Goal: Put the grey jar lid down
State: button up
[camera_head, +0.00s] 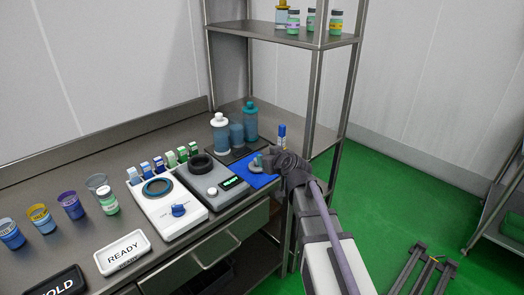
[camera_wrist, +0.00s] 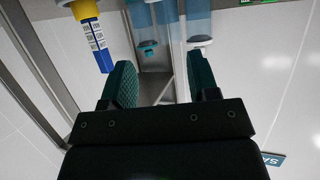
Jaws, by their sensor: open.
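My gripper (camera_head: 259,161) is at the right end of the bench, low over a blue mat (camera_head: 258,181). In the wrist view the two green-padded fingers of my gripper (camera_wrist: 161,85) stand apart, with nothing held between them. A small greyish shape shows at the fingertips over the mat in the head view, but I cannot tell whether it is the grey jar lid or part of the fingers. I cannot make out the lid for certain in the wrist view.
A scale (camera_head: 211,184) with a dark ring is left of the mat. A white device (camera_head: 168,212) stands further left. A blue-and-white tube with a yellow base (camera_head: 281,136) stands close behind my gripper.

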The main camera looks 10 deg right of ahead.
jog(key=s+a+f+m+g+h, duration=0.1)
jog(key=s+f+g, duration=0.25)
jog(key=s, duration=0.55)
jog(key=s+a+f+m+g+h, duration=0.1)
jog(key=s+f+g, duration=0.2)
jog(key=s+g, duration=0.35)
jog(key=s+f+m+g+h, duration=0.1)
jog(key=s+f+g, duration=0.25)
jog(key=s, duration=0.65)
jog(key=shift+t, duration=0.25)
jog(key=r+p, duration=0.5)
jog(key=p, duration=0.1)
jog(key=shift+a+r, duration=0.2)
jog(key=shift+r, duration=0.2)
